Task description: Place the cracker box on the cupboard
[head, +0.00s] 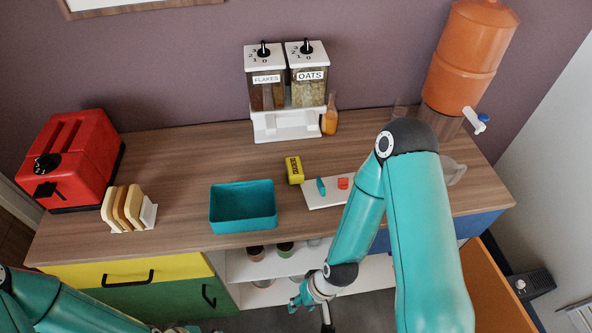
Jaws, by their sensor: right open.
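A small yellow box with dark lettering (294,170), which looks like the cracker box, stands on the wooden top of the cupboard (180,165), behind and right of a teal bin. My right gripper (311,303) is open, in front of the cupboard and below its top, by the open shelf, well apart from the box. Nothing shows between its fingers. My left arm comes in at the bottom left; only a sliver of what looks like the left gripper (181,328) shows at the bottom edge, so its jaws are hidden.
The teal bin (243,207) is at the front edge. A red toaster (77,160), toast rack (128,210), cereal dispenser (287,90) and orange water dispenser (469,55) stand around. Free wood lies left of the box.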

